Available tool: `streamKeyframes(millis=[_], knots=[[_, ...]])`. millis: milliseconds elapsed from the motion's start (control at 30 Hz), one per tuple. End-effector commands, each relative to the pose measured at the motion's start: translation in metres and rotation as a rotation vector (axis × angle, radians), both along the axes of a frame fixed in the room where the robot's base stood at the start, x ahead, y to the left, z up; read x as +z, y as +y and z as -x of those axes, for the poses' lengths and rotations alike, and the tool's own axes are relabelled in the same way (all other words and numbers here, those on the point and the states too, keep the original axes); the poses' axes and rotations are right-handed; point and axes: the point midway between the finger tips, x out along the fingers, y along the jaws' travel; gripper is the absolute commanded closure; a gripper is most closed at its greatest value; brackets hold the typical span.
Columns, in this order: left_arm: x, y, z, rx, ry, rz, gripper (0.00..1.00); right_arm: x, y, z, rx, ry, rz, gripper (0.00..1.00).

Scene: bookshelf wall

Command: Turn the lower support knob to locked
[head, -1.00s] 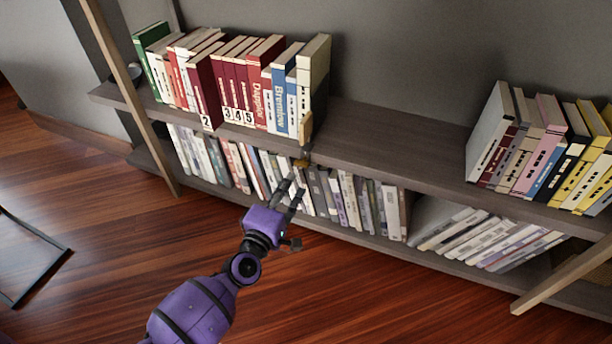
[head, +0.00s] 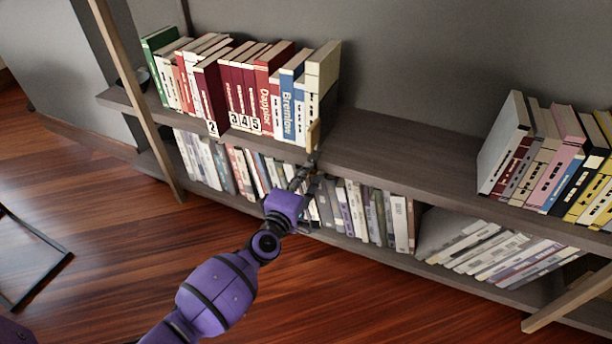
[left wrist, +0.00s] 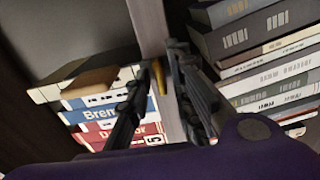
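A small yellow knob (left wrist: 157,78) shows in the left wrist view, on the shelf's front edge and between my left gripper's two fingers. In the head view my fingers hide most or all of it. A wooden support piece (head: 313,136) stands just above, at the right end of the upper book row. My left gripper (head: 308,172) reaches the shelf edge just below this piece. In the left wrist view its fingers (left wrist: 162,62) are apart on either side of the knob. The left finger looks close to the knob; contact cannot be told. My right gripper is not in view.
The upper shelf board (head: 400,155) has a clear stretch right of the red and blue books (head: 265,90). Lower-shelf books (head: 360,210) stand close under my gripper. A slanted wooden post (head: 135,95) rises at left. Leaning books (head: 500,250) lie lower right.

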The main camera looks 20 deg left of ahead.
Motion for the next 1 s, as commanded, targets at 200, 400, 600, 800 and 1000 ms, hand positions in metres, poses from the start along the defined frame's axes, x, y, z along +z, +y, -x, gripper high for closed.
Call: streamKeyframes(millis=[200, 400, 600, 800, 1000], knots=[[0.000, 0.000, 0.000, 0.000, 0.000, 0.000, 1.00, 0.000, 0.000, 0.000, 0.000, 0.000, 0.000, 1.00], [0.000, 0.000, 0.000, 0.000, 0.000, -0.007, 1.00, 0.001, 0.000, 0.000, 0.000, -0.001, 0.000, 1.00], [0.001, 0.000, 0.000, 0.000, -0.003, -0.060, 1.00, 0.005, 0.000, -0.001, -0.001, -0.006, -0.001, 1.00], [0.002, -0.001, 0.000, 0.000, -0.007, -0.185, 1.00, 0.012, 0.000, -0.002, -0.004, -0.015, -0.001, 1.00], [0.003, 0.000, 0.000, 0.000, -0.013, -0.366, 1.00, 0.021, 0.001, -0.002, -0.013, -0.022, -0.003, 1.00]])
